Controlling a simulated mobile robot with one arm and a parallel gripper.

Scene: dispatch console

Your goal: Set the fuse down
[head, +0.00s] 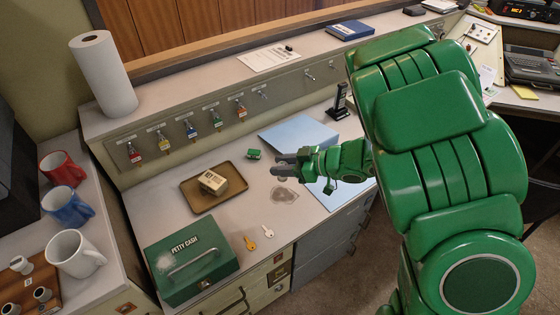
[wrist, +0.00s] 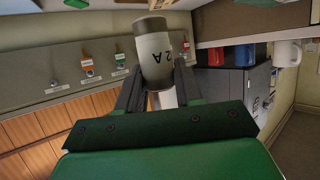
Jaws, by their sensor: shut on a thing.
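The fuse (wrist: 154,55) is a pale cylinder with grey end caps and dark lettering that looks like "2A". In the wrist view it stands between the two dark fingers of my gripper (wrist: 158,82), which is shut on it. I cannot make out the fuse clearly in the head view, and the gripper's exact height over the desk is hard to tell.
A brown tray (head: 190,205) with a small box (head: 213,183) lies to the left.

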